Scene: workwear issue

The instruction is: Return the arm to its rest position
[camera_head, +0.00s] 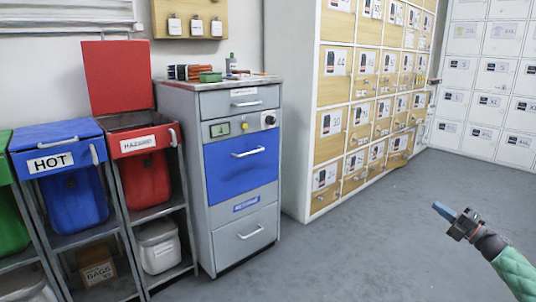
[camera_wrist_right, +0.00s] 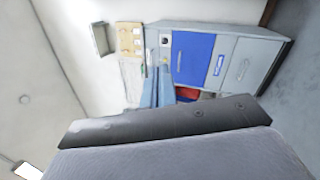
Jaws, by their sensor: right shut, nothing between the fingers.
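My right gripper (camera_head: 447,213) is at the lower right of the head view, over the open floor, with its blue fingertips pointing left. Its fingers are together and hold nothing. Its green-sleeved forearm (camera_head: 515,270) comes in from the lower right corner. In the right wrist view the blue fingers (camera_wrist_right: 156,93) show in the middle, in front of the distant cabinet. The gripper touches nothing in view. My left gripper is not in view.
A grey cabinet (camera_head: 243,192) with a blue drawer stands at centre left. Left of it are a red HAZARD bin (camera_head: 146,172) with its lid up and a blue HOT bin (camera_head: 80,200). Wooden lockers (camera_head: 337,116) line the back. The grey floor (camera_head: 370,240) between is clear.

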